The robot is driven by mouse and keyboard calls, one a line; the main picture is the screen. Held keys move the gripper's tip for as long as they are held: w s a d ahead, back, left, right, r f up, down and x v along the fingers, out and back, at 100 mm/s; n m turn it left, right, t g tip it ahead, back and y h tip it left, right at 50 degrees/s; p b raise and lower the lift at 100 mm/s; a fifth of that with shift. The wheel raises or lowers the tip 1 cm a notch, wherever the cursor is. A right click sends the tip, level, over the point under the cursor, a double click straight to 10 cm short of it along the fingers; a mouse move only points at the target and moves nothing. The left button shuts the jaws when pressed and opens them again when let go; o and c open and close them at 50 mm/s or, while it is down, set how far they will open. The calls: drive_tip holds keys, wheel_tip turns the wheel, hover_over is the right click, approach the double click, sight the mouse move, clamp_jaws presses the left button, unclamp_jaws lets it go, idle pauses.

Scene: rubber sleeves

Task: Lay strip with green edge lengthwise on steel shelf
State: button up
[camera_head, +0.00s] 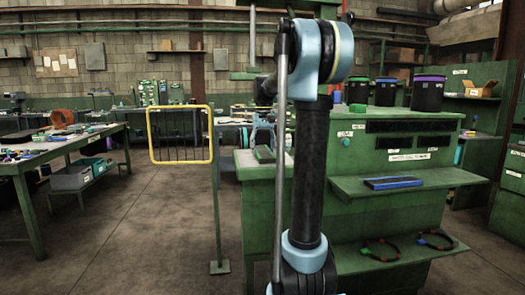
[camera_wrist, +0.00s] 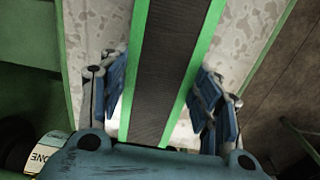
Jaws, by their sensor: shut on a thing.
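The strip with green edge (camera_wrist: 168,60) is a long dark ribbed band with bright green along both sides. In the wrist view it runs from the top down between the fingers of my gripper (camera_wrist: 162,95). My gripper is shut on it. A pale, mottled surface with a green border (camera_wrist: 100,30) shows beneath and on both sides of the strip. I cannot tell whether the strip touches it, or whether it is the steel shelf. In the head view a small green-edged piece (camera_head: 265,155) shows by the green bench, left of my arm; my gripper is not clearly seen there.
A blue-edged strip (camera_head: 394,183) lies on the green bench's side shelf (camera_head: 450,178). Two dark loops (camera_head: 380,250) lie on the lower shelf. Black tubs (camera_head: 428,93) stand on top. A yellow barrier (camera_head: 180,160) stands left; open floor (camera_head: 150,220) lies left of my arm.

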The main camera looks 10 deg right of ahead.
drive_tip(key=o, duration=1.1)
drive_tip(key=shift+o, duration=0.2)
